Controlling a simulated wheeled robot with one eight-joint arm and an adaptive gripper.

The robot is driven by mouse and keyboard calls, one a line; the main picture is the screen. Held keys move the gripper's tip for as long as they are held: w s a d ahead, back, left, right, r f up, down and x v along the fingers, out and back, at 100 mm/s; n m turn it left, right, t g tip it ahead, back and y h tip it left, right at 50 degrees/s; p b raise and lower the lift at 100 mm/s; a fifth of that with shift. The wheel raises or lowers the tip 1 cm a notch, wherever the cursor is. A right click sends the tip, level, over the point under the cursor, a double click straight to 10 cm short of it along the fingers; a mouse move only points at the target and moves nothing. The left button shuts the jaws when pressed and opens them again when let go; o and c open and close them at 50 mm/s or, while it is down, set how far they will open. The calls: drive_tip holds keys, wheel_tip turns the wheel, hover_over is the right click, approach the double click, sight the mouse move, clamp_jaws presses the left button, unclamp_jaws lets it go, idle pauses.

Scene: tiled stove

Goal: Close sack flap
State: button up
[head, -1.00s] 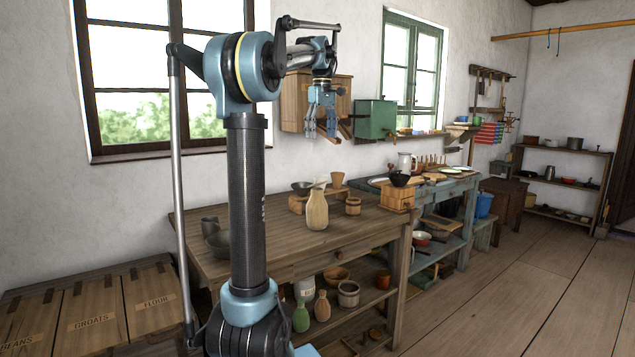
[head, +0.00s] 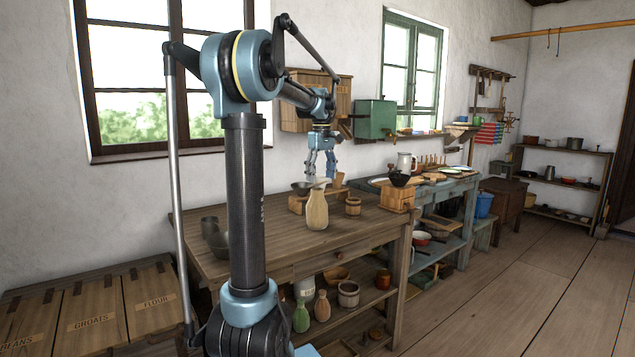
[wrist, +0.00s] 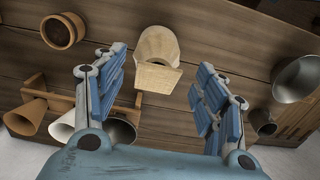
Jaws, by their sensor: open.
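A small tan sack (head: 317,210) stands upright on the wooden worktable. Its pale flap (head: 319,184) sticks out from the top at a slant, clear of the sack's mouth. In the wrist view, the sack (wrist: 160,42) lies beyond and between my fingers, with its flat, squarish flap (wrist: 158,79) toward me. My gripper (head: 320,171) is open and empty, pointing down just above and behind the sack. The gripper (wrist: 160,68) shows a finger on each side of the flap in the wrist view, with no clear contact.
A wooden box (head: 397,196) stands to the right. The tabletop in front of the sack is clear.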

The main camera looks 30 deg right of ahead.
sight(321, 192)
drive_tip(key=shift+f, duration=1)
drive_tip(key=c, duration=1.1)
drive_tip(key=shift+s+f+t, duration=0.25)
drive_tip(key=shift+f+t, duration=0.1)
drive_tip(key=shift+t, duration=0.3)
drive_tip(key=shift+s+f+t, duration=0.25)
drive_tip(key=shift+f+t, duration=0.05)
drive_tip(key=shift+t, duration=0.35)
drive_tip(key=shift+s+f+t, duration=0.2)
drive_tip(key=shift+f+t, duration=0.6)
drive_tip(key=shift+t, duration=0.7)
drive_tip(key=o, duration=1.1)
